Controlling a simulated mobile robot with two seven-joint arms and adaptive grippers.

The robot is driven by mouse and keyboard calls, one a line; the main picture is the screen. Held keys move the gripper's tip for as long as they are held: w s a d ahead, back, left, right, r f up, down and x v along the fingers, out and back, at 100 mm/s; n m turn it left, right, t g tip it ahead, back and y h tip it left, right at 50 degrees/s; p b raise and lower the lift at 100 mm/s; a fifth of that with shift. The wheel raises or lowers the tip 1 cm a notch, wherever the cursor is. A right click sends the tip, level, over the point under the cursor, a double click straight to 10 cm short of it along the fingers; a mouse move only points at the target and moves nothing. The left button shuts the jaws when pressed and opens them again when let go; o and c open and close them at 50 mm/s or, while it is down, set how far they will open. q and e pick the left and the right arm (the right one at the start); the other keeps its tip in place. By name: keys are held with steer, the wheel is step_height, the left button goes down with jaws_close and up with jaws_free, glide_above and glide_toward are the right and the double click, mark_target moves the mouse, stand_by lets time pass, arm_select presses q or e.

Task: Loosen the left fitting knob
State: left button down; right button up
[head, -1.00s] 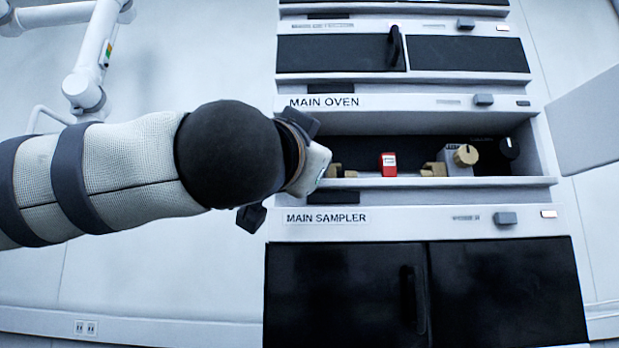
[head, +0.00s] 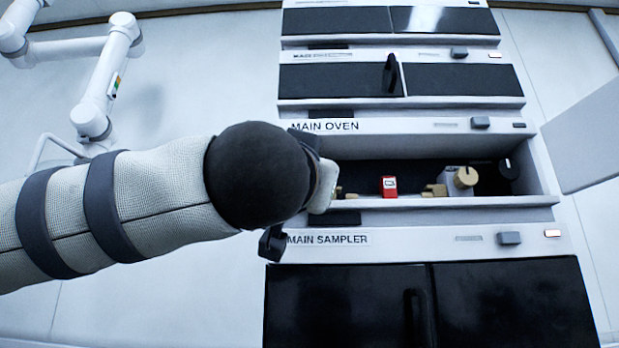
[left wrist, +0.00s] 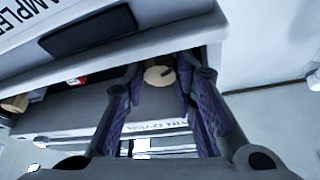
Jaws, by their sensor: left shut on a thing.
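The left fitting knob (left wrist: 158,75) is a round tan disc with a dark mark on its face. In the left wrist view, which is turned upside down, it sits between the two purple-padded fingers of my left gripper (left wrist: 161,88), which is shut on it. In the head view my arm hides this knob and the fingers; only a pale part of the gripper shows at the left end of the oven opening. The right fitting knob (head: 466,177) is tan and sits on a grey block inside the oven. My right gripper is in neither view.
The MAIN OVEN compartment (head: 430,203) is open, with a front lip and side walls close to my gripper. A red tagged piece (head: 389,185) stands inside between the fittings. A black knob (head: 509,169) is at the right. An open panel (head: 590,145) stands at far right.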

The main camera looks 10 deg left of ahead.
arm_select(q)
steer(key=c, duration=1.6)
jaws_free()
steer(key=shift+r, duration=0.1)
